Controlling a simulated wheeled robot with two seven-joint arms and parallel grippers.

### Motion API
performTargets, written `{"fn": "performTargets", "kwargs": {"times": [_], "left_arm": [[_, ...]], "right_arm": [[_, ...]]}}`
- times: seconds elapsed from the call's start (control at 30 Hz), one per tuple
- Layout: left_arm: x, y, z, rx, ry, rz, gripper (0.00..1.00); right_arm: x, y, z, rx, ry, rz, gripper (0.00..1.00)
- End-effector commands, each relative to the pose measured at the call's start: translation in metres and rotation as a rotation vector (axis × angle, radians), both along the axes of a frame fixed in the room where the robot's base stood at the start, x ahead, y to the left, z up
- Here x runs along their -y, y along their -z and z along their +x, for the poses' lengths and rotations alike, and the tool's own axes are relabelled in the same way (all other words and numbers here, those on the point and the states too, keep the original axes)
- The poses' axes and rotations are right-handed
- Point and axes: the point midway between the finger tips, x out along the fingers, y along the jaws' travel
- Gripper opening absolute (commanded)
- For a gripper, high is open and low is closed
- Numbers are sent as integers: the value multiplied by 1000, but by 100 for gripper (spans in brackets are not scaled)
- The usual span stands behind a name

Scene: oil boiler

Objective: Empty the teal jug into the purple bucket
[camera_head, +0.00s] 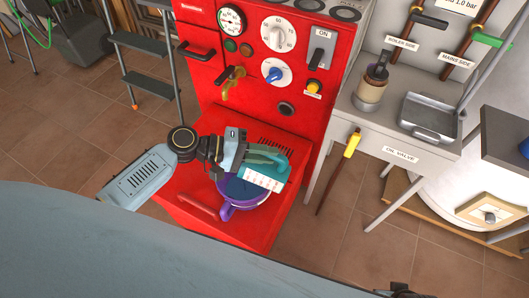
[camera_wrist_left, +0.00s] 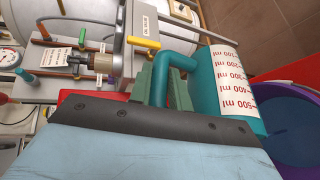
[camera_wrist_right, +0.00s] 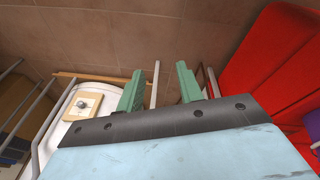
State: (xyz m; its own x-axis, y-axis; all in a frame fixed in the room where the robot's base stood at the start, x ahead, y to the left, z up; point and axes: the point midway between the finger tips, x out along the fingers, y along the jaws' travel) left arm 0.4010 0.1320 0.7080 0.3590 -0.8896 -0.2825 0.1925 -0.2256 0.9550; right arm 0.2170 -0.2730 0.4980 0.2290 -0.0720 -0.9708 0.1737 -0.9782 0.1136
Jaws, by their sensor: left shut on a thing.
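The teal jug (camera_head: 268,168) with a white measuring scale is held over the purple bucket (camera_head: 227,211) and appears tilted. The bucket sits on the red ledge low on the boiler's front. My left gripper (camera_head: 245,157) is shut on the jug's handle. In the left wrist view the green fingers (camera_wrist_left: 155,82) grip the handle beside the jug body (camera_wrist_left: 208,97), and the bucket (camera_wrist_left: 290,118) lies at the right. I cannot tell how much liquid either holds. In the right wrist view my right gripper (camera_wrist_right: 158,90) is open and empty.
The red boiler panel (camera_head: 265,60) with dials and a yellow tap (camera_head: 232,84) rises behind the bucket. A grey bench (camera_head: 390,130) at right carries a metal tray (camera_head: 430,117) and a jar-like container (camera_head: 370,92). A step ladder (camera_head: 146,47) stands at left. Tiled floor shows between.

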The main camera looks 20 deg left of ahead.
Motion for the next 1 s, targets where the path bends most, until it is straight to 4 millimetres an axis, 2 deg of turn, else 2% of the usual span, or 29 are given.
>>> {"fn": "performTargets", "kwargs": {"times": [0.63, 1.0], "left_arm": [[-1, 1, 0, 1, 0, -8, 0], [-3, 3, 0, -1, 0, -29, 0]], "right_arm": [[-2, 1, -3, -8, -2, 1, 36], [-13, -17, 3, 4, -1, 16, 36]]}}
